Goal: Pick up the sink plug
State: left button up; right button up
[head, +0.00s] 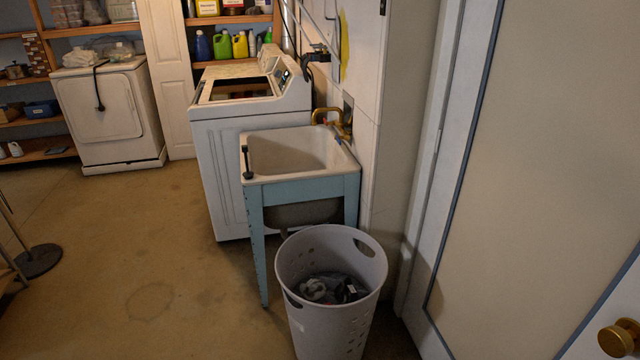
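The utility sink (335,146) is an off-white basin on a pale blue frame with legs, against the wall right of centre. A small dark object (247,162), which looks like the sink plug, rests on the sink's left rim. It has a thin upright part and a wider dark end toward the front corner. Its exact shape is too small to make out. Neither of my grippers is in view.
A grey laundry basket (330,330) with items inside stands just in front of the sink. A white washing machine (225,135) stands behind it. A wall and door (540,180) close off the right. The floor (140,250) to the left is mostly clear.

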aim_at(248, 175)
jog(key=i+j, duration=0.25)
jog(key=j, duration=0.2)
jog(key=i+j, duration=0.3)
jog(key=j, duration=0.15)
jog(key=i+j+z, duration=0.1)
jog(key=z, duration=0.35)
jog(key=i+j+z, duration=0.15)
jog(key=z, duration=0.25)
jog(key=i+j+z, duration=0.1)
jog(key=j+z, duration=0.15)
jog(key=z, duration=0.2)
jog(key=i+j+z, duration=0.1)
jog(key=j, duration=0.4)
jog(key=i+j+z, duration=0.1)
jog(key=j, duration=0.4)
jog(key=i+j+z, duration=0.1)
jog(key=j, duration=0.45)
jog(key=i+j, duration=0.15)
jog(key=j, duration=0.4)
jog(key=i+j+z, duration=0.15)
jog(key=j, duration=0.35)
